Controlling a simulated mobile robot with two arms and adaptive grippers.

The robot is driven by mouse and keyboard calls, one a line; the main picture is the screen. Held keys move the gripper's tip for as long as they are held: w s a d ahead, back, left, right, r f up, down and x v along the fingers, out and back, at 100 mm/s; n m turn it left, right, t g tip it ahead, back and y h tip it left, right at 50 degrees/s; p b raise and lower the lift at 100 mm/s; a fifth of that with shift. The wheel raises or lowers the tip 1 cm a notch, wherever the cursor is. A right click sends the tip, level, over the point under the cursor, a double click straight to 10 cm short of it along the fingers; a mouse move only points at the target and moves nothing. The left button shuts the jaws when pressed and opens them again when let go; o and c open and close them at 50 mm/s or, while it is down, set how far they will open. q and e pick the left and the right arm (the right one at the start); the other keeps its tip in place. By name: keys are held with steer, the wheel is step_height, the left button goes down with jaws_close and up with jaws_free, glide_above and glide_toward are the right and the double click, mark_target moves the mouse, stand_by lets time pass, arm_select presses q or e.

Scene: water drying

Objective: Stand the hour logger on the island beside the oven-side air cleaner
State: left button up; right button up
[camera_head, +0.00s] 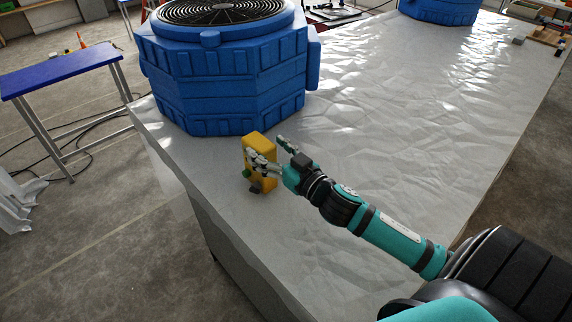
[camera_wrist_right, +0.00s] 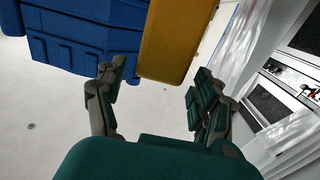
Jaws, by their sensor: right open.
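The hour logger appears to be the yellow box (camera_head: 259,145), standing upright on the island (camera_head: 400,110) close to the front of a large blue air cleaner (camera_head: 222,75). A green knob and a dark part show at its lower front. In the right wrist view the yellow box (camera_wrist_right: 178,40) is just ahead of the fingers, with the blue cleaner (camera_wrist_right: 75,40) behind it. My right gripper (camera_head: 268,152) is open, its fingers at the box, one passing across its face; contact is unclear. My left gripper is out of view.
A second blue cleaner (camera_head: 441,10) stands at the island's far end; I cannot tell which is oven-side. Small items lie on a wooden board (camera_head: 547,37) at the far right. The crinkled middle surface is clear. A blue-topped bench (camera_head: 60,71) stands left, beyond the island's edge.

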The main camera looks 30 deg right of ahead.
steer(key=s+d+b, duration=0.1)
steer(key=s, duration=0.6)
steer(key=shift+s, duration=0.35)
